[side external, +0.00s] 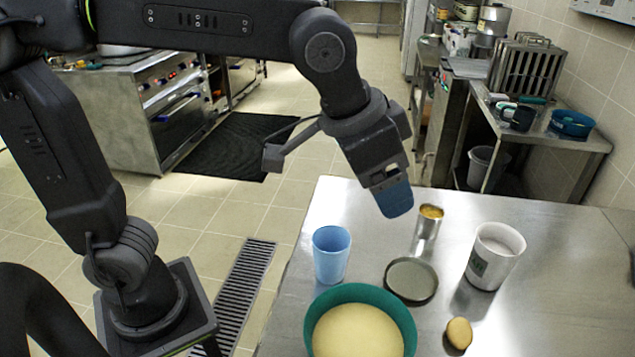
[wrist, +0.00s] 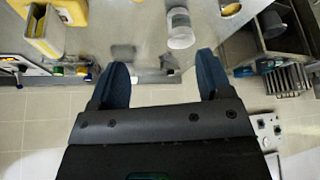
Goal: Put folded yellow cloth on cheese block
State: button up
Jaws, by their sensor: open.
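My gripper (side external: 396,200) hangs over the back edge of the metal table in the side external view, tilted down, its blue fingers above the surface. In the wrist view my gripper (wrist: 162,76) has its two blue fingers wide apart with nothing between them. I cannot tell for sure which is the cloth or the cheese block. Neither is clearly identifiable in the side external view.
The metal table (side external: 560,290) holds a blue cup (side external: 331,254), a green bowl (side external: 318,322) with pale yellow contents, a dark round lid (side external: 411,281), a small can (side external: 429,222), a white mug (side external: 494,257) and a brown oval thing (side external: 459,333). The table's right part is clear.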

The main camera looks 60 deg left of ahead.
jog(key=s+a+f+n, duration=0.1)
jog(key=s+a+f, duration=0.1)
jog(key=a, duration=0.3)
jog(key=s+a+f+n+y, duration=0.1)
jog(key=s+a+f+n, duration=0.1)
jog(key=s+a, duration=0.3)
jog(key=s+a+f+n+t, duration=0.1)
jog(key=s+a+f, duration=0.1)
jog(key=a, duration=0.3)
jog(key=shift+s+a+f+y, duration=0.25)
jog(key=shift+s+a+y, duration=0.15)
jog(key=shift+s, duration=0.25)
